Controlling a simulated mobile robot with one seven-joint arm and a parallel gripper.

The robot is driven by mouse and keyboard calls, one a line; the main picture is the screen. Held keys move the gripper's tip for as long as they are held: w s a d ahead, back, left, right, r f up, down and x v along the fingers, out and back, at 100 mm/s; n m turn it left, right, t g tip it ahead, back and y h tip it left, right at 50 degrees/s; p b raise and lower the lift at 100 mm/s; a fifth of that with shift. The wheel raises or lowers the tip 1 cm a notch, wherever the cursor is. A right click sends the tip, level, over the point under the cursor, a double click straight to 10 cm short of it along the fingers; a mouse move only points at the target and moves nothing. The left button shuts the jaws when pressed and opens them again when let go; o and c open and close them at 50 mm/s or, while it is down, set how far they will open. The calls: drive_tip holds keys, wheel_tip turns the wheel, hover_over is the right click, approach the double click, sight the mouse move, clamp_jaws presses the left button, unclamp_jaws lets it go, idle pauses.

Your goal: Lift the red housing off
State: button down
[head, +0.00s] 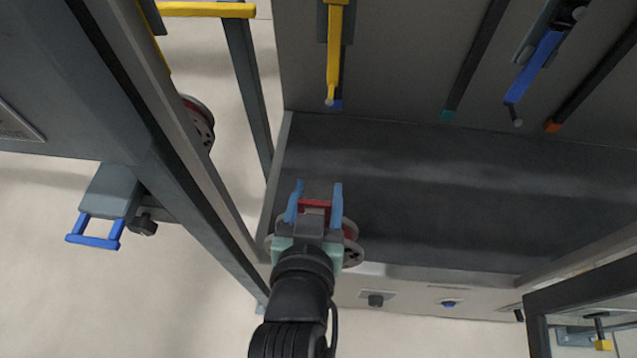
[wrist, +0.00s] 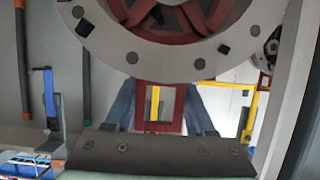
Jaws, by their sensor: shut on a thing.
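My gripper (head: 315,192) has blue fingers and is shut on the red housing. In the wrist view the housing (wrist: 168,22) is a large grey ring with red spokes, and its red rectangular loop (wrist: 173,90) sits between my fingers (wrist: 160,110). In the head view a red strip of the loop (head: 314,204) shows between the fingers. The ring shows on both sides of my wrist, which hides its middle. I see no hook touching the housing in the head view. A yellow piece shows through the loop in the wrist view.
A yellow hook (head: 333,55) and a blue hook (head: 535,65) hang at the top, with dark bars beside them. Another red-and-grey round part (head: 198,122) is partly behind the grey frame post (head: 180,140) at left. A wide dark bed (head: 450,190) lies bare beyond my gripper.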

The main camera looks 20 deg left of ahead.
drive_tip(key=shift+f+v, duration=0.15)
drive_tip(key=shift+v, duration=0.55)
drive_tip(key=shift+f+v, duration=0.15)
drive_tip(key=shift+v, duration=0.55)
drive_tip(key=s, duration=0.1)
drive_tip(key=s+p, duration=0.1)
drive_tip(key=shift+s+d+r+p, duration=0.2)
drive_tip(key=shift+s+d+p, duration=0.1)
drive_tip(key=shift+s, duration=0.05)
drive_tip(key=s, duration=0.1)
drive_tip(key=s+p, duration=0.1)
drive_tip(key=shift+s+d+f, duration=0.1)
drive_tip(key=shift+s+d, duration=0.1)
drive_tip(key=shift+s, duration=0.2)
drive_tip(key=shift+f, duration=0.1)
